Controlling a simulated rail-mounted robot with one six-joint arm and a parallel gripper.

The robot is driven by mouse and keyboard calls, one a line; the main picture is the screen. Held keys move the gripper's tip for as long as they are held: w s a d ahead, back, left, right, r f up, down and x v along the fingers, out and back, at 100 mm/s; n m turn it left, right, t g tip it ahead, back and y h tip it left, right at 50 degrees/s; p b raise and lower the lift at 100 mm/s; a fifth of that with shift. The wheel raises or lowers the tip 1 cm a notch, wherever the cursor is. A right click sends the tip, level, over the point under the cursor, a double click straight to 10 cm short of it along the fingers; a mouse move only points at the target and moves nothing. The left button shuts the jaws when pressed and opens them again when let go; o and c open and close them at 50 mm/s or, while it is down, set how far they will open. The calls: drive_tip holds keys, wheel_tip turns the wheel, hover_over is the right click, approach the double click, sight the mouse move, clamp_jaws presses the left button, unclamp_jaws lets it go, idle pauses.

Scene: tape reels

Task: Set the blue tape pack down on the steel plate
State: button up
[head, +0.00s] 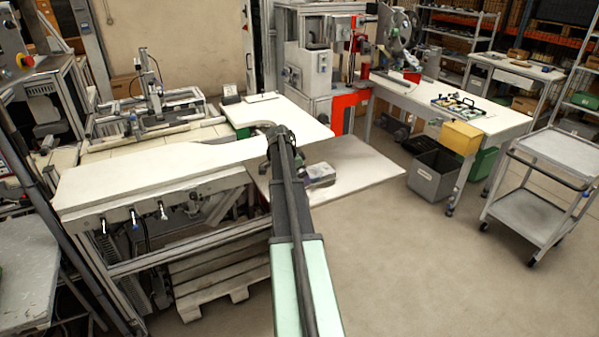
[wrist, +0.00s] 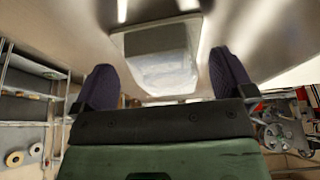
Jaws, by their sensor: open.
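A small wrapped pack (head: 320,173) sits on the pale steel plate (head: 370,160), just right of the end of my arm in the head view. It looks grey with a faint blue tint. In the wrist view the pack (wrist: 160,62) shows a grey band and a cloudy white wrap, against a shiny metal surface (wrist: 245,25). My gripper (wrist: 163,66) is open, its two dark purple fingers apart on either side of the pack, with visible gaps. My arm mostly hides the gripper in the head view.
A white worktop (head: 150,170) runs left of my arm, with a pallet (head: 210,275) below. A grey bin (head: 433,175) and a wheeled trolley (head: 560,150) stand to the right. A workbench (head: 500,120) stands behind the bin. The floor at front right is clear.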

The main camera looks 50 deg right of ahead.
drive_tip(key=p+v, duration=0.7)
drive_tip(key=v, duration=0.3)
drive_tip(key=shift+d, duration=0.15)
drive_tip(key=w+a+n+t+y, duration=0.2)
drive_tip(key=a+n, duration=1)
drive_tip(key=a, duration=2.1)
drive_tip(key=s+a+n+y, duration=0.1)
drive_tip(key=s+a+n, duration=0.4)
drive_tip(key=a, duration=0.6)
drive_tip(key=s+a+f+n+y, duration=0.1)
drive_tip(key=s+a+n, duration=0.4)
drive_tip(key=a, duration=0.5)
drive_tip(key=shift+a+n, duration=0.4)
drive_tip(key=shift+n, duration=0.2)
